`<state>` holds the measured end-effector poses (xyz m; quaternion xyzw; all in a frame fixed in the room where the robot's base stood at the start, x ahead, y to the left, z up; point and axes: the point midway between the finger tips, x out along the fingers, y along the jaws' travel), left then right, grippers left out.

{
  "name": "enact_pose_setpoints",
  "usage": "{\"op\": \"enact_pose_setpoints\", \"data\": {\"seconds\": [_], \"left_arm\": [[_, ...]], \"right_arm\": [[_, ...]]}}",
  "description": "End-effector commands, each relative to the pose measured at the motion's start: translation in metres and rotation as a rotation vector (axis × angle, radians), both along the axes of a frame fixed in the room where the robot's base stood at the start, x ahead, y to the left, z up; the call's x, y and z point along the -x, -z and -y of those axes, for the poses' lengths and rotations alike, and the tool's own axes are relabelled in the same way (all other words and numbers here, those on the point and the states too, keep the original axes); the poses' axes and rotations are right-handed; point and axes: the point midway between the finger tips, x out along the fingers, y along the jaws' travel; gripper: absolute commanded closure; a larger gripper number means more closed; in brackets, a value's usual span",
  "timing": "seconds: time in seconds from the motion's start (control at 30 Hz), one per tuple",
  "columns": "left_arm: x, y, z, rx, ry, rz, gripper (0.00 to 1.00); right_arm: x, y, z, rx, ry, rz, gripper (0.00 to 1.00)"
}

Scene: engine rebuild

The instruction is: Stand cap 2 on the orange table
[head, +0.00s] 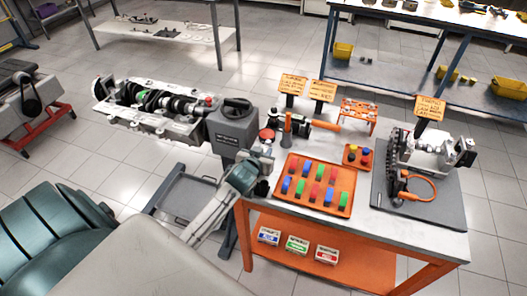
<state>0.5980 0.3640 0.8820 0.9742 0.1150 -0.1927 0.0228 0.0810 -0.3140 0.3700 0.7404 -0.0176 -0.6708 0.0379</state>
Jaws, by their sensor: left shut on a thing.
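My left gripper (262,163) is at the left edge of the orange table (349,239), by the table's back left corner. It is shut on a small part, mostly hidden by the fingers. I cannot tell from this view whether that part is cap 2, or whether it touches the table top. The engine block (150,105) with its crankshaft lies on the grey engine stand (232,128) to the left of the table. A green mark and a red mark show on it. My right gripper is not in view.
On the table are an orange tray (289,201) of coloured pieces, a small orange tray (347,161), an orange rack (358,113), signs, and a dark mat (441,212) with a metal assembly. A red-topped round thing (266,134) sits near my gripper. The front left strip is bare.

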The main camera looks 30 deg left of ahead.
Motion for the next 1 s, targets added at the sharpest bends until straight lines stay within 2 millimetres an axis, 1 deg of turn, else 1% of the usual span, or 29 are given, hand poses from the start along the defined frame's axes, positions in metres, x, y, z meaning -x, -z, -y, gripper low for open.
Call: {"op": "enact_pose_setpoints", "data": {"seconds": [0.17, 0.53, 0.63, 0.67, 0.73, 0.77, 1.0], "left_arm": [[0.000, 0.000, 0.000, 0.000, 0.000, 0.002, 1.00], [0.000, 0.013, 0.000, 0.001, 0.000, -0.002, 1.00], [0.001, 0.014, 0.000, 0.002, -0.001, -0.005, 1.00], [0.001, 0.015, 0.000, 0.002, -0.001, -0.007, 0.72], [0.002, 0.016, 0.000, 0.003, -0.001, -0.009, 0.59], [0.002, 0.017, 0.000, 0.002, -0.002, -0.010, 0.56], [0.003, 0.019, 0.000, 0.004, -0.003, -0.013, 0.56]], "right_arm": [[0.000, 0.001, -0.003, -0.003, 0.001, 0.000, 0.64], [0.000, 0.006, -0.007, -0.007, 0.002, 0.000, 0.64], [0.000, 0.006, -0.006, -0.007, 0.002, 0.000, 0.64], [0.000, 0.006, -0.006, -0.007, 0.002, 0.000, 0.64], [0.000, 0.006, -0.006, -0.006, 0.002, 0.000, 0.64], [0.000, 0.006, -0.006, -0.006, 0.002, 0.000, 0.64], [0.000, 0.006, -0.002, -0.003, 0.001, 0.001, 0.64]]}}
